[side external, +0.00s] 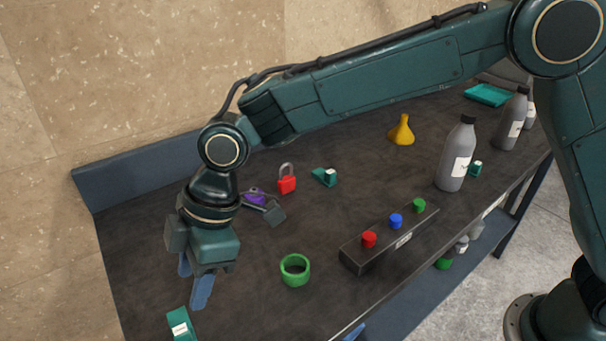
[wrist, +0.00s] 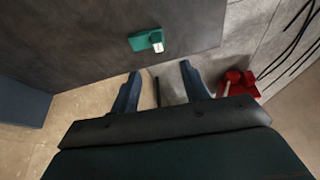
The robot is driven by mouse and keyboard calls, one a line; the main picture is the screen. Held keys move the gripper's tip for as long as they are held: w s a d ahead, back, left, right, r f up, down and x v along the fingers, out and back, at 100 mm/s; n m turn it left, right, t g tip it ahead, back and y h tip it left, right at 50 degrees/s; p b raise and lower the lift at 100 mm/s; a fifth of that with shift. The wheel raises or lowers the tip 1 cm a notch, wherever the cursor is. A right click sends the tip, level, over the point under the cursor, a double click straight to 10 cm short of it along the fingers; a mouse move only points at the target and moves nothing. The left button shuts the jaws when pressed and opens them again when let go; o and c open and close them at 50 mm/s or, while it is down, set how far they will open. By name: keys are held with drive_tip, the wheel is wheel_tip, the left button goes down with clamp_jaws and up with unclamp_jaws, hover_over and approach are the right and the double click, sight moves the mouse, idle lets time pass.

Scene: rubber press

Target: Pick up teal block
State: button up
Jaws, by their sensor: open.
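A teal block (side external: 181,325) with a white label lies on the dark table at the bottom left, partly cut off by the picture's edge. A teal block (wrist: 146,40) with a white patch shows in the wrist view, ahead of the fingertips and apart from them; it looks like this same one. My gripper (side external: 192,288) points down above the table, up and right of that block in the side view. Its blue fingers are open and empty, also in the wrist view (wrist: 160,70). Two similar teal blocks lie farther off, one mid-table (side external: 324,176), one beside the large bottle (side external: 475,168).
A green ring (side external: 295,270) lies right of my gripper. A button box (side external: 390,238), red padlock (side external: 287,180), yellow funnel (side external: 402,131) and grey bottles (side external: 457,155) stand farther right. A raised border (side external: 140,167) runs along the wall. A red object (wrist: 238,84) shows beyond the table edge.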

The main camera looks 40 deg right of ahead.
hover_over(181, 329)
drive_tip(key=d, duration=0.2)
drive_tip(key=shift+s+d+f, duration=0.1)
drive_tip(key=shift+s+f, duration=0.05)
drive_tip(key=shift+f, duration=1.2)
drive_tip(key=shift+s+d+f, duration=0.1)
drive_tip(key=shift+f, duration=1.25)
drive_tip(key=shift+f, duration=0.1)
drive_tip(key=shift+x, duration=2.5)
drive_tip(key=shift+w, duration=0.15)
clamp_jaws()
